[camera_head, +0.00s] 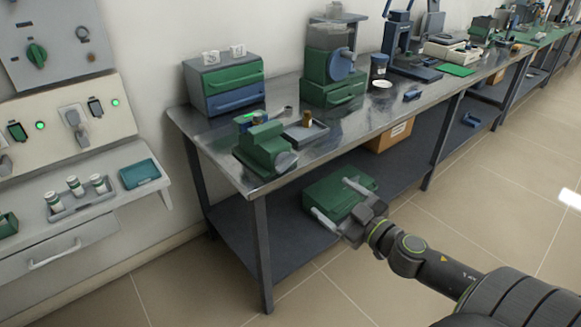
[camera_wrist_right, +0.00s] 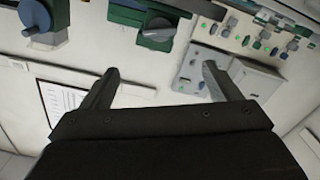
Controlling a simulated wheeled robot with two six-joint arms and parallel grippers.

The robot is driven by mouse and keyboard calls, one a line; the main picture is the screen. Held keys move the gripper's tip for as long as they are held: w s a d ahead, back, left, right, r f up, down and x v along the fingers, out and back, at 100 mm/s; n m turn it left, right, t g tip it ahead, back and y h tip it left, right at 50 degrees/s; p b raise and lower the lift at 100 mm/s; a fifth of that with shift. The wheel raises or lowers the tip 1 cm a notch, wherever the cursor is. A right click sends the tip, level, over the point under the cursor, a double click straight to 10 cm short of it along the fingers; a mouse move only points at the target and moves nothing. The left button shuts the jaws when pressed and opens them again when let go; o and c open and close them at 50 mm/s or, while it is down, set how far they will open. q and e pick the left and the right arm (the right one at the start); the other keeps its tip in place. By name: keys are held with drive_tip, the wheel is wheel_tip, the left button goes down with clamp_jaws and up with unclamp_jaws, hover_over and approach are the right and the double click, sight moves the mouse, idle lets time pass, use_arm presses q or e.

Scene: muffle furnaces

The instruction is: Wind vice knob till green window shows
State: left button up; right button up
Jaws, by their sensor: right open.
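The green vice (camera_head: 264,146) stands on the near left corner of the metal bench. Its round grey knob (camera_head: 286,161) faces the front edge. A small bright green patch (camera_head: 252,115) shows at its back top; I cannot tell whether it is the window. My right gripper (camera_head: 341,204) is open and empty, in front of the bench, to the right of and lower in the picture than the knob, apart from it. In the wrist view its two spread fingers (camera_wrist_right: 160,85) have nothing between them. My left gripper is not in view.
A small tray (camera_head: 306,133) with a brass part is right of the vice. A drawer unit (camera_head: 223,83) and a green machine (camera_head: 330,65) stand behind. A green box (camera_head: 338,192) lies on the lower shelf (camera_head: 280,235). A wall panel (camera_head: 70,125) is at left.

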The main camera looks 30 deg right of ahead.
drive_tip(key=shift+w, duration=1.3)
use_arm(q)
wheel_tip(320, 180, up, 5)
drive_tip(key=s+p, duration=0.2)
drive_tip(key=p, duration=0.5)
use_arm(e)
drive_tip(key=b, duration=0.4)
approach(289, 164)
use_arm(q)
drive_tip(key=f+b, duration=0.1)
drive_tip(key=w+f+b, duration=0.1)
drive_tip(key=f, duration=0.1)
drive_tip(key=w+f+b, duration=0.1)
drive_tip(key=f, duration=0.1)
use_arm(e)
drive_tip(key=w, duration=0.9)
drive_tip(key=shift+w+a+f, duration=0.15)
drive_tip(key=shift+w+a, duration=0.05)
drive_tip(key=shift+a, duration=0.1)
drive_tip(key=shift+c, duration=0.2)
